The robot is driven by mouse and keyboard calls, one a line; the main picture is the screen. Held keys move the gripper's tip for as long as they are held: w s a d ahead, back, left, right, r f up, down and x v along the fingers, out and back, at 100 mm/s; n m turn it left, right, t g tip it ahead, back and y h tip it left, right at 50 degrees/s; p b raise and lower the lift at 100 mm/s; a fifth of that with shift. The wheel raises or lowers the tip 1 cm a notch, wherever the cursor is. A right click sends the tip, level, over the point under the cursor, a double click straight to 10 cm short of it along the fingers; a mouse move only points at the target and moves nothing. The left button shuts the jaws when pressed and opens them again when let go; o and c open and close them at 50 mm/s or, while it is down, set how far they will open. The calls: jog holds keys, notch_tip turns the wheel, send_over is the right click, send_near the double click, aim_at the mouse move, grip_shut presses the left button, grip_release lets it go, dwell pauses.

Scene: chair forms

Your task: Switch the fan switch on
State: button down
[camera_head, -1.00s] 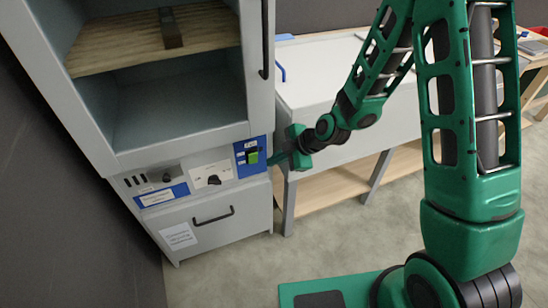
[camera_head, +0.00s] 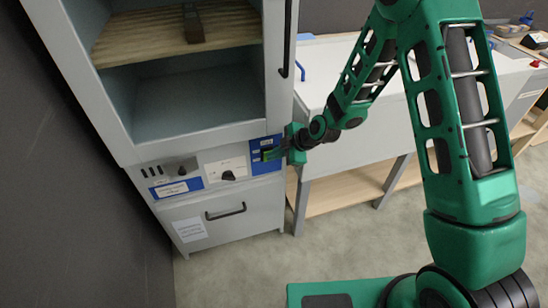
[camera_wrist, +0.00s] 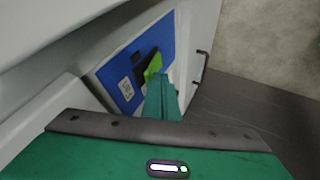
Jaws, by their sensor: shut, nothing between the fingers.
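The fan switch (camera_wrist: 153,66) is a green rocker on a blue panel (camera_head: 257,164) at the right of the cabinet's control strip. The panel also shows in the wrist view (camera_wrist: 123,88). My gripper (camera_head: 272,154) is shut and empty, its green fingertips at the switch in the head view. In the wrist view the fingers (camera_wrist: 161,98) reach the lower part of the switch and hide some of it. They look to be touching it or very close. I cannot tell which way the rocker is set.
The grey cabinet has an open shelf space (camera_head: 190,95) above, a black knob (camera_head: 228,175) left of the panel, and a drawer with a black handle (camera_head: 226,211) below. A white bench (camera_head: 335,70) stands close on the right, under my arm.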

jog(key=shift+w, duration=0.1)
jog(key=shift+w+a+r, duration=0.15)
jog(key=shift+w+r, duration=0.05)
jog(key=shift+w, duration=0.15)
jog(key=shift+r, duration=0.75)
jog(key=shift+s, duration=0.1)
